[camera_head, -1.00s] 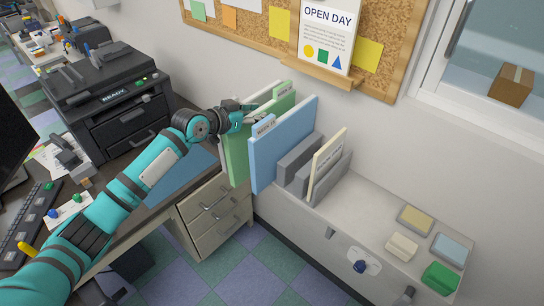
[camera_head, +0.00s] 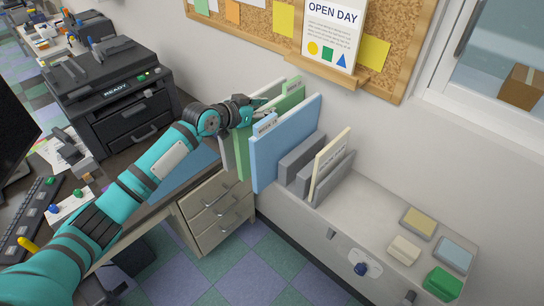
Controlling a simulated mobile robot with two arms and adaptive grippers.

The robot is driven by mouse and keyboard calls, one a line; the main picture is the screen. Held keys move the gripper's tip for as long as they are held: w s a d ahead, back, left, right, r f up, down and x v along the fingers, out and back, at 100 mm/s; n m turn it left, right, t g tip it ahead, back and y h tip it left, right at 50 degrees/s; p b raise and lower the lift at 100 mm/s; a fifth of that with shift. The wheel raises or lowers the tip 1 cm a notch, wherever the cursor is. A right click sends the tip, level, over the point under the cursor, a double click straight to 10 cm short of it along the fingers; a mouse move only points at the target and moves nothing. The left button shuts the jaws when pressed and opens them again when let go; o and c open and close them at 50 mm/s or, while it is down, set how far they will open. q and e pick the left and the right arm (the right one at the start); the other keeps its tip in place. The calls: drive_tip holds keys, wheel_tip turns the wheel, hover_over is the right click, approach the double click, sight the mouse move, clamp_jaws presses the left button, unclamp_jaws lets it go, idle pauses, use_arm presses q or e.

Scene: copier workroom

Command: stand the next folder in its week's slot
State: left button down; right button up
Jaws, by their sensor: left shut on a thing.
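My left gripper (camera_head: 256,108) is shut on the upper near part of a green folder (camera_head: 243,155), which stands upright. Its fingers hide part of the folder, and its lower edge is hard to make out. A pale folder or panel (camera_head: 227,155) shows just left of it. A blue folder (camera_head: 285,145) with a label tab stands upright close to its right. Further right, a cream folder (camera_head: 330,165) with writing leans slightly between grey dividers (camera_head: 299,160) of the rack. My right gripper is out of view.
The rack is on a pale cabinet top (camera_head: 375,200) along the wall. Several small pads and boxes, including a green one (camera_head: 442,283), lie at its right end. A black printer (camera_head: 112,95) stands left, and a corkboard ledge (camera_head: 330,73) is above. The cabinet top between is clear.

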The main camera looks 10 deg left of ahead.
use_arm(q)
drive_tip(key=shift+f, duration=0.15)
drive_tip(key=c, duration=1.1)
unclamp_jaws()
drive_tip(key=shift+o, duration=0.2)
drive_tip(key=shift+f, duration=0.15)
drive_tip(key=shift+s+a, duration=0.1)
drive_tip(key=v, duration=1.2)
